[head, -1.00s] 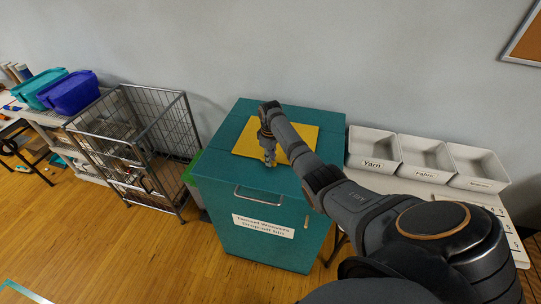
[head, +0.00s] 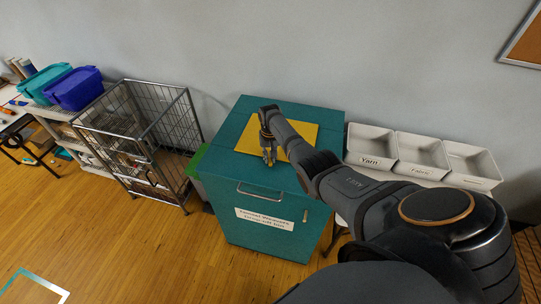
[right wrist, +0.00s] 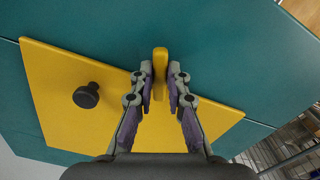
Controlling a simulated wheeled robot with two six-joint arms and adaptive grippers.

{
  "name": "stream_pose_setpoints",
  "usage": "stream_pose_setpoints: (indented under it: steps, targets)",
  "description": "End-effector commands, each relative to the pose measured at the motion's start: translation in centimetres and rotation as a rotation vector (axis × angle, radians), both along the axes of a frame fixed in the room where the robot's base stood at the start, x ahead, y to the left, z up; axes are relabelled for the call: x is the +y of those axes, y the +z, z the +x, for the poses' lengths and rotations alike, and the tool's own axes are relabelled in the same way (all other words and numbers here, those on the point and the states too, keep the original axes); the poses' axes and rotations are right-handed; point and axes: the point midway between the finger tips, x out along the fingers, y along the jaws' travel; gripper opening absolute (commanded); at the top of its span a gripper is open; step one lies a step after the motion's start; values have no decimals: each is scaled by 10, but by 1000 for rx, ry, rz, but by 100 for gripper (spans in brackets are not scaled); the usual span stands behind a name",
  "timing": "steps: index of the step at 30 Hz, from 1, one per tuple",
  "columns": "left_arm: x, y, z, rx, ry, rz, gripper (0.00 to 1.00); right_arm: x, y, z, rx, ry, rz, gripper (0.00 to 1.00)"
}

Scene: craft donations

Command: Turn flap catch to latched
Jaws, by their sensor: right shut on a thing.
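The yellow flap (head: 300,130) lies flat in the top of the teal donation bin (head: 232,131). It also shows in the right wrist view (right wrist: 62,75), with a round black knob (right wrist: 86,95). The yellow flap catch (right wrist: 160,61) is a narrow bar at the flap's edge. It points upright in the right wrist view, crossing from the flap onto the teal lid. My right gripper (right wrist: 160,84) is shut on the catch, one finger on each side. In the head view my right gripper (head: 269,161) covers most of the catch. My left gripper is not in view.
A wire cage cart (head: 150,125) stands left of the bin. White trays (head: 421,152) marked Yarn and Fabric sit on a table at right. Teal and blue tubs (head: 76,88) stand on a shelf at far left. Wooden floor is open in front.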

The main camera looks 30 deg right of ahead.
Motion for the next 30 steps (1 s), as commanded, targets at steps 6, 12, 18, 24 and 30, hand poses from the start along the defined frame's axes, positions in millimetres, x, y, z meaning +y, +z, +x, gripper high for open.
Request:
stream_pose_setpoints:
  steps: [6,12,18,24,30]
  targets:
    - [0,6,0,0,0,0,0,1,2,2,-5,-170,-2,0]
    - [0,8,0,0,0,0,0,1,2,3,-5,-288,-2,0]
    - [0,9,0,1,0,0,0,1,2,3,-5,-359,-1,0]
    - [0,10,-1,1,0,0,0,1,2,4,-6,-390,-2,0]
    - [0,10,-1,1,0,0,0,1,2,4,-6,-396,-2,0]
